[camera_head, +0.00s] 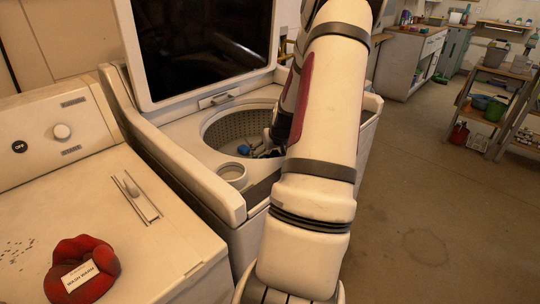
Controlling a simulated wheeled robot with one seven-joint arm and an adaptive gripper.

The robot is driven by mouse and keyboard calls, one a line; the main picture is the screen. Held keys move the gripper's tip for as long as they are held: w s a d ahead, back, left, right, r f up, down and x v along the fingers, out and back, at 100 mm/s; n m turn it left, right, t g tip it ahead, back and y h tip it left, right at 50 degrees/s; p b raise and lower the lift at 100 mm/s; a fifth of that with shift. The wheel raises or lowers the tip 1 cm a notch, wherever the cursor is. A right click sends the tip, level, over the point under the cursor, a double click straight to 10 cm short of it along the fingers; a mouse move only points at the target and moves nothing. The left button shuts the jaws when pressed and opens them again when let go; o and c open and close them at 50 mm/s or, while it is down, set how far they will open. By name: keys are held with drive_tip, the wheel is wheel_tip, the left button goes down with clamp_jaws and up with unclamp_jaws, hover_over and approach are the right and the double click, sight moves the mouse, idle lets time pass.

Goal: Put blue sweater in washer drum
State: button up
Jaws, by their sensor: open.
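The washer drum (226,124) is a round perforated tub under a raised lid in the top-loading washer. A small blue patch (244,150) shows inside the drum opening. It may be part of the blue sweater, but too little of it is visible to be sure. My gripper (262,152) is at the drum opening, just right of the blue patch, with dark fingers. It is open. My arm hides the right side of the drum and much of the gripper. I cannot tell whether the fingers touch the blue patch.
The raised lid (205,45) stands behind the drum. A second white machine (150,235) at the left bears a red bundled item (80,270) with a white label. Open floor (440,220) lies to the right, with a shelf rack (495,100) beyond.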

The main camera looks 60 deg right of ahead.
drive_tip(key=p+v, duration=0.1)
drive_tip(key=v, duration=0.6)
drive_tip(key=shift+w, duration=0.1)
